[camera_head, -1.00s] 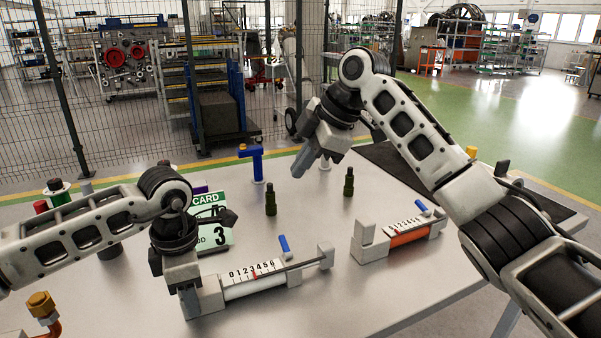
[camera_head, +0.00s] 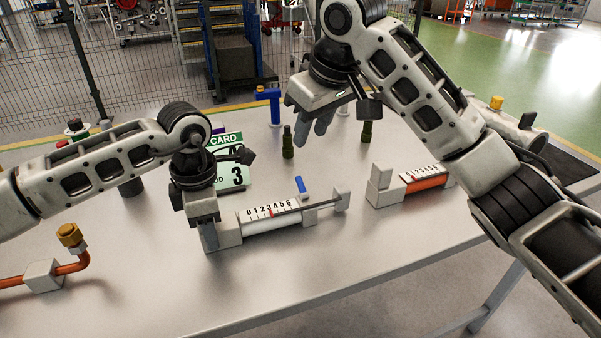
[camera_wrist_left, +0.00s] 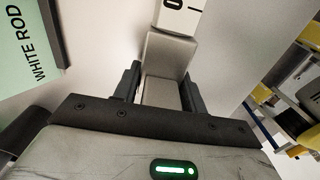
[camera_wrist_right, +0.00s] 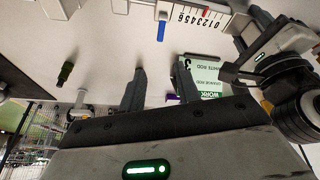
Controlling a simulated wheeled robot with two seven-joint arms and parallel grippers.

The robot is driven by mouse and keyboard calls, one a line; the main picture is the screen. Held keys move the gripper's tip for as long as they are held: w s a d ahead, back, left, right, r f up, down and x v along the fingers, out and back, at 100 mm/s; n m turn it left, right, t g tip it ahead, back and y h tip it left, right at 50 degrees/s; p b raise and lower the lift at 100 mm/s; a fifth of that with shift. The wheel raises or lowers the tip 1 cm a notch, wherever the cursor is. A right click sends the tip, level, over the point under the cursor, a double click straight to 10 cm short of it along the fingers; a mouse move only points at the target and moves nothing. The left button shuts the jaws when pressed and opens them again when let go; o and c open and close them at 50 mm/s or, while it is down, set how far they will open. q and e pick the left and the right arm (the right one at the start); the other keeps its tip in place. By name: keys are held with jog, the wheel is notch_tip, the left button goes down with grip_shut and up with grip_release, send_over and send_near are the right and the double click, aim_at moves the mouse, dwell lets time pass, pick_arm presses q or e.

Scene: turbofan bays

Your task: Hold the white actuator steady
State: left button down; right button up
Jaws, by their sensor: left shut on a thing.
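The white actuator (camera_head: 270,224) lies on the table. It has a 0–6 scale, a red pointer near 2–3, a blue lever (camera_head: 300,185) and grey end blocks. My left gripper (camera_head: 209,236) is shut on its left end block; the left wrist view shows that block (camera_wrist_left: 160,90) between the fingers. My right gripper (camera_head: 314,127) is open and empty above the table, behind the actuator and apart from it. The right wrist view shows its spread fingers (camera_wrist_right: 159,85), with the actuator's scale (camera_wrist_right: 195,15) beyond them.
An orange actuator (camera_head: 425,183) lies to the right. A green work card (camera_head: 232,170) stands behind my left gripper, partly hidden. Two dark green pegs (camera_head: 288,145) and a blue T-handle (camera_head: 272,105) stand farther back. A copper pipe fitting (camera_head: 65,262) is front left. The front table area is clear.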

aim_at(300, 180)
jog(key=f+m, duration=0.1)
jog(key=f, duration=0.2)
jog(key=w+a+f+m, duration=0.1)
jog(key=f+m, duration=0.1)
jog(key=f, duration=0.2)
jog(key=w+f+m, duration=0.1)
jog(key=f, duration=0.3)
jog(key=shift+w+a+f+m+t+h, duration=0.1)
jog(key=shift+a+f+m+t+h, duration=0.1)
jog(key=shift+a+m+t+h, duration=0.15)
grip_shut()
